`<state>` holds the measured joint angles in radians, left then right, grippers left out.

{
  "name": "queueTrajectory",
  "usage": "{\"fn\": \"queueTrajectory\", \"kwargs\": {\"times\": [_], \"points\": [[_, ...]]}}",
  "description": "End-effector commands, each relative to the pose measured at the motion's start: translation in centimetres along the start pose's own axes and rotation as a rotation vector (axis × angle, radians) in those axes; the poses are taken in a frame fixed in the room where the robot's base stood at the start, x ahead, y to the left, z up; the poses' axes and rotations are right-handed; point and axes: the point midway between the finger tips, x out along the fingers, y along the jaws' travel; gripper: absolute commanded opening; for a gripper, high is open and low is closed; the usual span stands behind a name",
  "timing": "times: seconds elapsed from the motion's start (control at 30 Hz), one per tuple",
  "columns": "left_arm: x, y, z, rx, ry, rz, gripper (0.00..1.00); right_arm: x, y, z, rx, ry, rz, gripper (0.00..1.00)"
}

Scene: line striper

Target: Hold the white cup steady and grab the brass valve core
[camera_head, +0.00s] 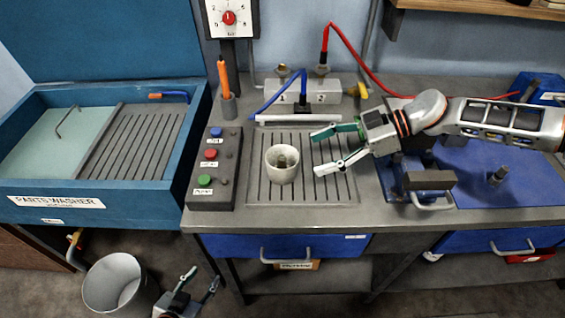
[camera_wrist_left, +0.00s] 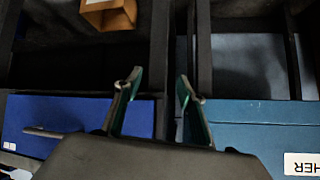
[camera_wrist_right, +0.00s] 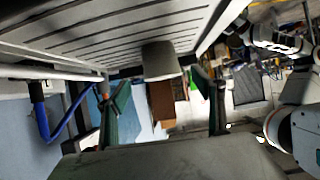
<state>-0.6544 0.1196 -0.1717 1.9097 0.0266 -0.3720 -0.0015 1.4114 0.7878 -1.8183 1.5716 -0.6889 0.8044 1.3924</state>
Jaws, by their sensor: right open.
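The white cup (camera_head: 281,173) stands upright on the grooved grey drain plate in the middle of the bench. A brownish, brass-like piece, probably the valve core (camera_head: 282,161), stands inside it; its lower part is hidden by the cup wall. My right gripper (camera_head: 318,152) is open and empty just right of the cup, its fingers pointing at it. The cup also shows in the right wrist view (camera_wrist_right: 160,62), ahead of and between the open fingers. My left gripper (camera_head: 205,277) is low in front of the bench, below its edge, open and empty in the left wrist view (camera_wrist_left: 158,80).
A button box (camera_head: 212,170) stands left of the cup, with the blue parts washer (camera_head: 60,207) beyond it. A valve block (camera_head: 303,92) with blue and red hoses is behind. A vise (camera_head: 428,181) stands right. A bucket (camera_head: 118,283) is on the floor near my left gripper.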

Motion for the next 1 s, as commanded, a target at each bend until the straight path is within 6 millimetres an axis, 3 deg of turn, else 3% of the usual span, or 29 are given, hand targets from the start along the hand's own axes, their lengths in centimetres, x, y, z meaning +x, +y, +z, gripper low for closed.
{"fn": "queueTrajectory", "kwargs": {"times": [0.7, 1.0], "points": [[0.0, 0.0, 0.0, -0.001, 0.001, 0.000, 0.40, 8.3, -0.1, 0.0, -0.001, 0.001, -0.002, 0.68], [0.0, 0.0, -0.1, -0.001, 0.001, 0.001, 0.40, 9.8, 0.0, 0.0, -0.001, 0.001, 0.000, 0.68]]}}
